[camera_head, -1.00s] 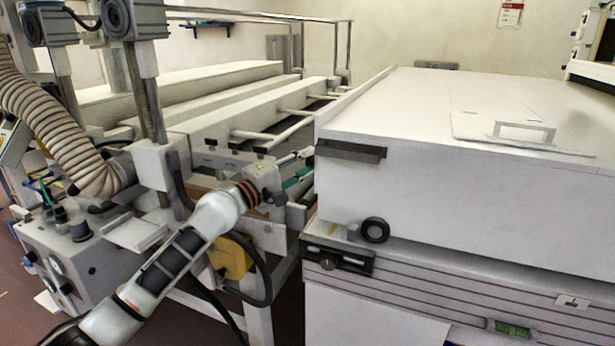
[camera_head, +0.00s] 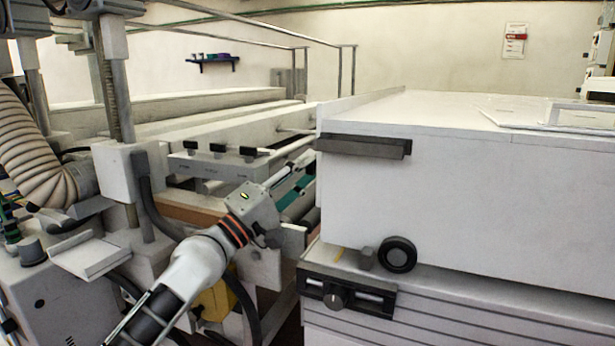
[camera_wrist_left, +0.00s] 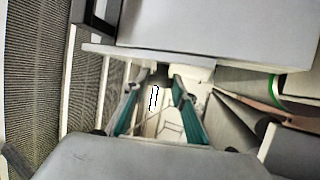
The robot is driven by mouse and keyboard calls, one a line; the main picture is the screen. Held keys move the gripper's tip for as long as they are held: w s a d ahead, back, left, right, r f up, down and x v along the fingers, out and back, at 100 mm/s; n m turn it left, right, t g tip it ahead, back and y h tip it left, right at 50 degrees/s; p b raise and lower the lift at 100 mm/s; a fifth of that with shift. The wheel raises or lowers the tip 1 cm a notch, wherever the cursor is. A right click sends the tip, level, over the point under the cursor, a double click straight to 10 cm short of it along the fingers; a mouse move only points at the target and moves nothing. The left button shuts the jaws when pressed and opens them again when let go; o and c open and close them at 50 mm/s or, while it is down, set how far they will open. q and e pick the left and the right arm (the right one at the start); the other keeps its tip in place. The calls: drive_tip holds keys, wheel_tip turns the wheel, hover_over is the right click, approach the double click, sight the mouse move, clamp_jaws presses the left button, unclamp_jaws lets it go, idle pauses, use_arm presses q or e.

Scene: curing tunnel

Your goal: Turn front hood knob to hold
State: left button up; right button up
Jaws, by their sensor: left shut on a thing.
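I cannot tell which one is the front hood knob. My left gripper (camera_head: 293,178) reaches up and right, beside the unit's left end, above and left of both knobs. Its teal fingers also show in the left wrist view (camera_wrist_left: 154,86). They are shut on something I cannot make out. My right gripper is out of view.
A dark handle (camera_head: 364,146) juts from the unit's upper left corner, close to my left gripper. A grey bar (camera_head: 218,165) with three black knobs is left of the gripper. White rails and a ribbed hose (camera_head: 35,150) crowd the left side.

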use_arm(q)
drive_tip(key=shift+f, duration=0.15)
drive_tip(key=o, duration=1.1)
drive_tip(key=shift+s, duration=0.1)
drive_tip(key=v, duration=1.1)
drive_tip(key=shift+s+a+f, duration=0.1)
drive_tip(key=shift+s+a, duration=0.15)
drive_tip(key=shift+s, duration=0.05)
